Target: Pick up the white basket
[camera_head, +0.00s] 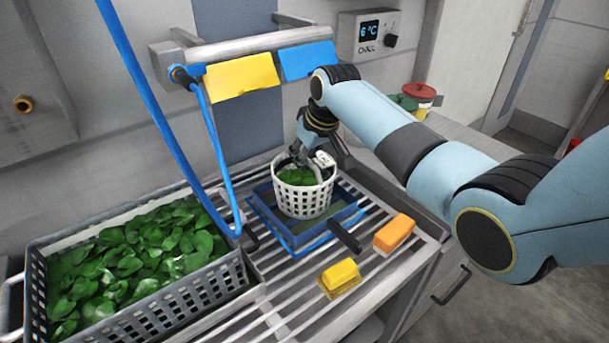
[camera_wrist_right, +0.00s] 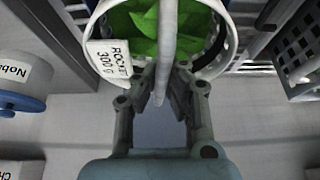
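The white basket (camera_head: 303,201) is a round, perforated basket with green leaves in it. It stands upright at a blue-rimmed tub (camera_head: 262,222) set in the slatted counter; I cannot tell whether its base touches anything. My right gripper (camera_head: 304,160) reaches down at the basket from the back. In the right wrist view its two fingers (camera_wrist_right: 165,85) come together on the pale bar of the basket's handle (camera_wrist_right: 167,40). A white tag reading "ROCKET 300 G" (camera_wrist_right: 109,60) hangs at the rim. My left gripper is not in view.
A grey crate of leaves (camera_head: 205,289) stands at the left. A yellow block (camera_head: 340,277) and an orange block (camera_head: 393,233) lie in front of and right of the tub. Yellow (camera_head: 242,77) and blue (camera_head: 308,61) cloths hang on the rail behind. A blue hose (camera_head: 217,165) hangs left of the tub.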

